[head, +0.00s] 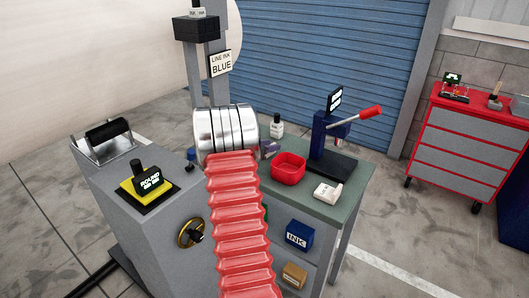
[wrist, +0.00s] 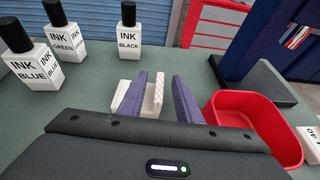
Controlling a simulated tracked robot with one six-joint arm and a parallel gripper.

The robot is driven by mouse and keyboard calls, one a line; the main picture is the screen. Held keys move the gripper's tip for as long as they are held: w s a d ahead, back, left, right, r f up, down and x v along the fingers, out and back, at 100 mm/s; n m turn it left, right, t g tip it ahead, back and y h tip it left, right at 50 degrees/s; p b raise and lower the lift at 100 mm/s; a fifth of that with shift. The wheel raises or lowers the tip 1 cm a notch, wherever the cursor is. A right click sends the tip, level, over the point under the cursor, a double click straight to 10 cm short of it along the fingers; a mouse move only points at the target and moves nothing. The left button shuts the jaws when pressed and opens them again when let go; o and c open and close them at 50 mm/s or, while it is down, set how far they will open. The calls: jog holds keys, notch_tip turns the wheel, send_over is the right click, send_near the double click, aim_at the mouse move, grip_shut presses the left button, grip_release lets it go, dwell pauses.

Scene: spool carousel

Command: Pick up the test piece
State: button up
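A small white piece with an upright, textured plate (wrist: 155,94) stands on the green bench top in the wrist view; it looks like the test piece. My gripper (wrist: 160,100) is open, with its two purple fingers on either side of this piece. A gap shows between the piece and the right finger. Part of the white piece also shows to the left of the left finger. The lower part of the piece is hidden by my gripper body. In the head view only the purple fingers of my gripper (head: 270,147) show, and the piece cannot be made out there.
A red tray (wrist: 272,128) lies close to the right finger, with a blue press (head: 328,138) behind it. Bottles of black ink (wrist: 127,32), green ink (wrist: 63,35) and blue ink (wrist: 32,66) stand behind and left. A white block (head: 327,192) lies near the bench's front.

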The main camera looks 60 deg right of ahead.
jog(key=shift+x, duration=2.6)
jog(key=shift+w+f, duration=0.1)
jog(key=shift+w, duration=0.05)
jog(key=shift+c, duration=0.2)
grip_shut()
